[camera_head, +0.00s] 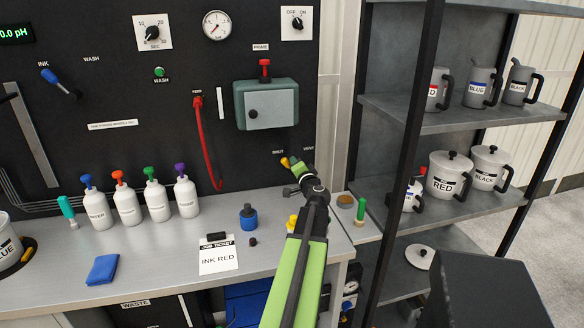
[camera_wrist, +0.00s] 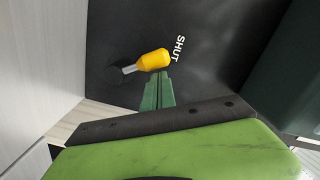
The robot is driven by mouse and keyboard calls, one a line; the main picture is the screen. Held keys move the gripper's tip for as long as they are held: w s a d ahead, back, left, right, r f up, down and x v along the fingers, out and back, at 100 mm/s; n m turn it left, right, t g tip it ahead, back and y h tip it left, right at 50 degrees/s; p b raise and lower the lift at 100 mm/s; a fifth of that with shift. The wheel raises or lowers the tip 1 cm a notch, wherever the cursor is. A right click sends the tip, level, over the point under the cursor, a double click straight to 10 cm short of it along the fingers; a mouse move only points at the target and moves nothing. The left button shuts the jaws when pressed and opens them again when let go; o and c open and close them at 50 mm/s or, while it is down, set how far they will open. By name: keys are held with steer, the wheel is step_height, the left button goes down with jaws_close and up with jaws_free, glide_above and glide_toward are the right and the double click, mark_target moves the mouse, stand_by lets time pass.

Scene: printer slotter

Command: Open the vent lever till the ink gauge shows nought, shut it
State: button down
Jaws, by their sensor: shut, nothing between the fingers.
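The vent lever (camera_head: 285,162) has a yellow grip and sits low on the black panel, between the printed words SHUT and VENT. Its grip lies on the SHUT side. In the wrist view the yellow grip (camera_wrist: 153,60) is close to the word SHUT, with a metal stem at its left. My gripper (camera_head: 295,167) is at the lever. In the wrist view its green fingers (camera_wrist: 158,78) are together and empty, with their tips right by the grip; I cannot tell whether they touch it. A round white gauge (camera_head: 217,25) is high on the panel; its reading is too small to tell.
A grey-green box (camera_head: 266,105) juts from the panel above the lever. A red lever (camera_head: 206,145) hangs to its left. Bottles, a blue ink pot (camera_head: 249,217) and a job ticket reading INK RED (camera_head: 218,257) are on the bench. A shelf (camera_head: 440,115) with jugs stands right.

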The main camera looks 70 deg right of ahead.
steer(key=s+a+r+p, duration=0.2)
steer(key=s+a, duration=0.5)
steer(key=s, duration=0.1)
steer(key=shift+s+a+r, duration=0.25)
steer(key=shift+s, duration=0.05)
